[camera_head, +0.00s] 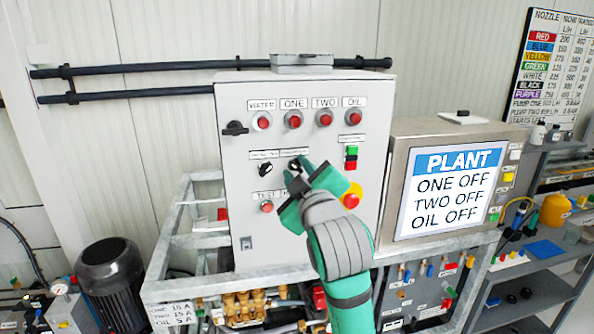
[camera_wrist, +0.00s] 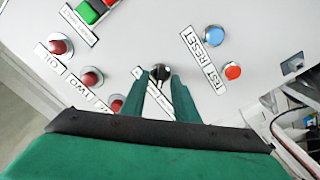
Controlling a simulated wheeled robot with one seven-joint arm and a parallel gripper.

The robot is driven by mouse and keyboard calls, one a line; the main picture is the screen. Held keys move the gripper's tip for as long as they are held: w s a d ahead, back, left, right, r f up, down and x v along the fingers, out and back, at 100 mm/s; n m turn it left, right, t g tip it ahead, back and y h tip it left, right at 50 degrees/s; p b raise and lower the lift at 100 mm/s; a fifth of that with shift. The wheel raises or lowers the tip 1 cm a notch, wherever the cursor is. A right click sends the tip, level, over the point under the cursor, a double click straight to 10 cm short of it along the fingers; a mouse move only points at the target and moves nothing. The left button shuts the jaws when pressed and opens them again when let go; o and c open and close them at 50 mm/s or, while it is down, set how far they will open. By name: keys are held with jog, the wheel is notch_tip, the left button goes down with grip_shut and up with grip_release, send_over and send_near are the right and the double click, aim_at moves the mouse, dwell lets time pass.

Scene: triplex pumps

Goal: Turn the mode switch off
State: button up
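A black rotary switch (camera_head: 294,165) on the grey control panel (camera_head: 235,230) sits just beyond my gripper (camera_head: 296,169); its label is too small to read, so I cannot confirm it is the mode switch. In the wrist view this black knob (camera_wrist: 160,73) lies between the tips of my green fingers (camera_wrist: 161,80). The fingers stand apart, one on each side of it; contact is not clear. A second black rotary switch (camera_head: 265,169) sits to its left in the head view, with its own unreadable label. The fingers partly cover the label below the knob in the wrist view.
Red lamps (camera_head: 294,119) line the panel's top. Green and red buttons (camera_head: 351,157) and a red mushroom button on yellow (camera_head: 351,199) sit right of my gripper. A red button (camera_head: 266,207) is below left. The plant display (camera_head: 450,190) reads ONE OFF, TWO OFF, OIL OFF.

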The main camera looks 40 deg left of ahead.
jog(key=shift+w+a, duration=0.1)
jog(key=shift+a, duration=0.1)
grip_shut()
jog(key=shift+m, duration=0.3)
jog(key=m, duration=0.3)
jog(key=shift+w+m, duration=0.1)
jog(key=shift+m, duration=2.4)
